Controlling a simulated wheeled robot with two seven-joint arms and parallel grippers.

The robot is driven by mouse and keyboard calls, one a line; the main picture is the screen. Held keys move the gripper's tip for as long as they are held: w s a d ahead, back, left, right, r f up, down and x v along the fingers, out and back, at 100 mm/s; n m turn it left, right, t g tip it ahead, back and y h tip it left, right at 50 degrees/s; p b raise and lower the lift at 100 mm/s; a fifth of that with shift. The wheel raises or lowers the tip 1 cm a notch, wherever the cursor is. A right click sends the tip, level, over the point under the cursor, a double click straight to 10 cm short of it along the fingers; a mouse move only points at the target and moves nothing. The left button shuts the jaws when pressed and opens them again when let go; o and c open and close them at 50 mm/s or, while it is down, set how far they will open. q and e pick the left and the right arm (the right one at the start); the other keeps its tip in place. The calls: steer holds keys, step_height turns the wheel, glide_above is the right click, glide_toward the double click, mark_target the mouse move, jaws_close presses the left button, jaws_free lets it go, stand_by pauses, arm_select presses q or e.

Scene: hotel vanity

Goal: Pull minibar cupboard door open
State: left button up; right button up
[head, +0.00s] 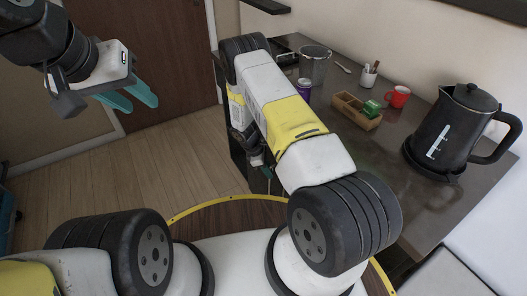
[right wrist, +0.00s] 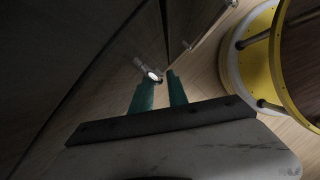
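The minibar cupboard's dark front (right wrist: 85,55) fills the left of the right wrist view. In the head view its dark side shows below the counter, mostly behind my right arm. A small metal handle (right wrist: 152,74) with a bright end shows at the fingertips of my right gripper (right wrist: 162,82). The two teal fingers stand apart, and the handle's end appears by the left fingertip; I cannot tell whether they touch. My left gripper (head: 136,103) is open and empty in the air at the upper left.
The counter (head: 395,150) holds a black kettle (head: 455,125), a red mug (head: 398,97), a wooden box (head: 355,112), a purple can (head: 304,87) and a bin (head: 314,65). A brown room door (head: 150,50) stands behind. The wooden floor (head: 165,165) is clear.

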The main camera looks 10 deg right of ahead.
steer(key=shift+x, duration=1.05)
jaws_close()
steer(key=shift+w+r, duration=0.1)
stand_by(0.5)
